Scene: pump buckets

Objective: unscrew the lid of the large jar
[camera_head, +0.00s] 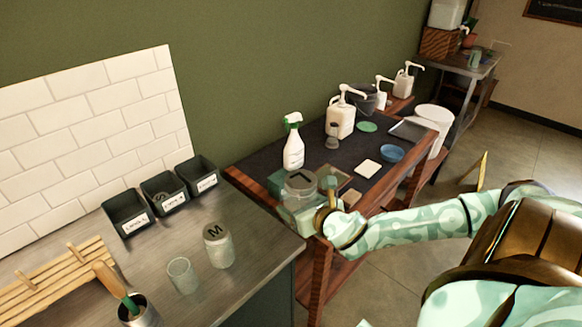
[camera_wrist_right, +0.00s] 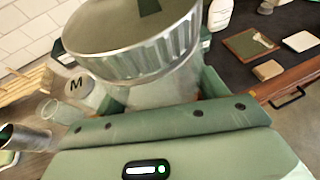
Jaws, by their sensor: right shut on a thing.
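The large jar, clear with a grey ridged metal lid (camera_head: 300,179) marked L, is at the near left end of the dark-topped wooden table. In the right wrist view its lid (camera_wrist_right: 135,45) fills the top, with the jar's clear body (camera_wrist_right: 165,88) below. My right gripper (camera_head: 308,203) is shut on the large jar, its green fingers on either side of the body, below the lid. The lid sits on the jar; whether it is loose I cannot tell. My left gripper is not in view.
A jar marked M (camera_head: 218,246), a glass (camera_head: 182,275) and a metal cup (camera_head: 138,314) with a brush stand on the grey counter. Black bins (camera_head: 163,193) line its back. A spray bottle (camera_head: 293,145) and pump bottle (camera_head: 341,120) stand behind the large jar. A blue dish (camera_head: 391,152) lies right.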

